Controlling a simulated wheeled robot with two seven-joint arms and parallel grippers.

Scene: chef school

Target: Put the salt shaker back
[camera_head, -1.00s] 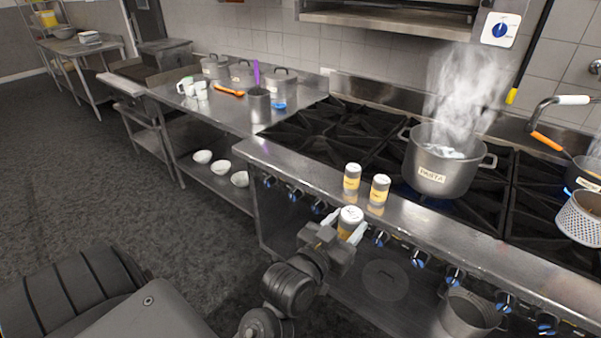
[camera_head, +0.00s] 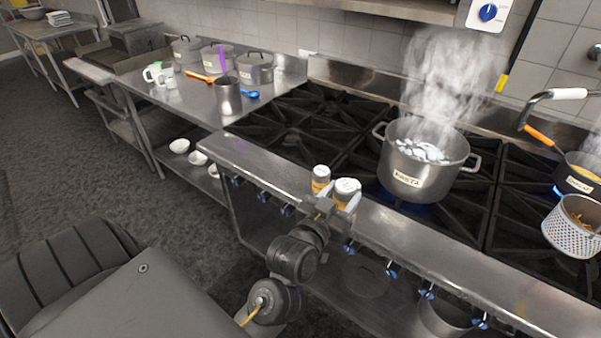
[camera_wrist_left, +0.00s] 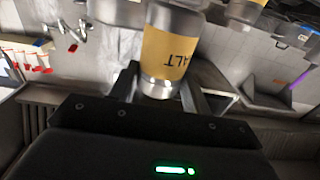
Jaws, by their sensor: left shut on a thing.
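My left gripper (camera_head: 338,205) is shut on the salt shaker (camera_head: 347,188), a small container with a yellow band and a pale top. In the left wrist view the salt shaker (camera_wrist_left: 168,50) sits between the two fingers, its label partly readable as "ALT". In the head view it is over or just in front of the stove's front ledge (camera_head: 405,240); I cannot tell whether it touches the ledge. A similar shaker (camera_head: 320,178) stands on the ledge just left of it. The other shaker seen earlier is hidden now. My right gripper is not in view.
A steaming pot labelled "PASTA" (camera_head: 420,165) stands on the burners right of the shakers. A pan (camera_head: 580,175) and a perforated strainer (camera_head: 572,228) are at the far right. The ledge is clear left and right of the shakers. Knobs (camera_head: 391,270) line the stove's front.

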